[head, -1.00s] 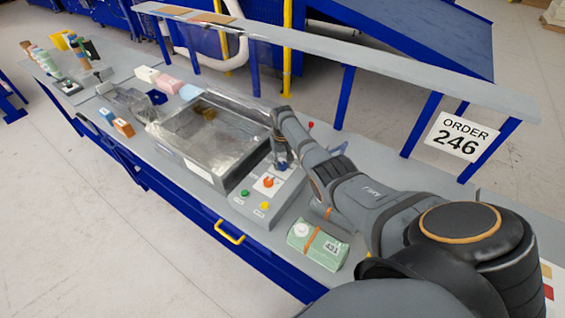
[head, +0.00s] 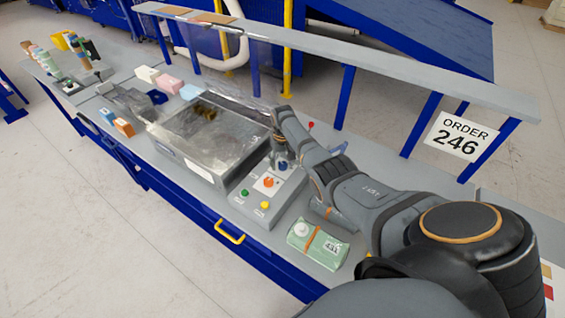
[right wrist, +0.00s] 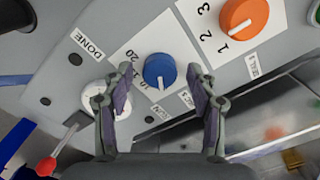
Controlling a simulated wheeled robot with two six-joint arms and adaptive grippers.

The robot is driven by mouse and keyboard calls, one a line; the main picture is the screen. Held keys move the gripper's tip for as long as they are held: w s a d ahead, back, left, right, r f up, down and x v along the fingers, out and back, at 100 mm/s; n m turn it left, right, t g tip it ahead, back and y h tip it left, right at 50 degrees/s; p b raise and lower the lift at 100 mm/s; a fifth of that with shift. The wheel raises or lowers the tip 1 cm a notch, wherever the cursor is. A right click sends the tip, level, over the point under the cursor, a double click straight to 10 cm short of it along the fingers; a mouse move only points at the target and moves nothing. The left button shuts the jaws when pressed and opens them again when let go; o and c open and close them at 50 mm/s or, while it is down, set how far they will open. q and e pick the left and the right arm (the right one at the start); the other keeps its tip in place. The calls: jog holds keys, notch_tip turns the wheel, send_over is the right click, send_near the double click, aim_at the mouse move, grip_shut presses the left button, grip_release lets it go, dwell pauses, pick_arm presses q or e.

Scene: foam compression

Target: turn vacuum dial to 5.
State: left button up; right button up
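The grey control panel (head: 252,206) is at the right end of the clear-walled chamber (head: 208,140). It carries a blue dial (right wrist: 160,70) and an orange dial (right wrist: 243,17) marked 1, 2, 3. The blue dial has a number scale with 10 and 20 legible; its small label is too blurred to read. My right gripper (right wrist: 161,88) is open, with one finger on each side of the blue dial and a small gap at both sides. In the head view my right gripper (head: 281,158) is over the panel's far end and partly hides the blue dial.
A red-knobbed lever (right wrist: 46,166) stands close to the gripper. A green pack (head: 318,244) with an orange band lies to the right. A raised shelf (head: 400,70) runs behind.

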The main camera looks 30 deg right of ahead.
aim_at(283, 164)
notch_tip(283, 164, up, 12)
dwell(0.6)
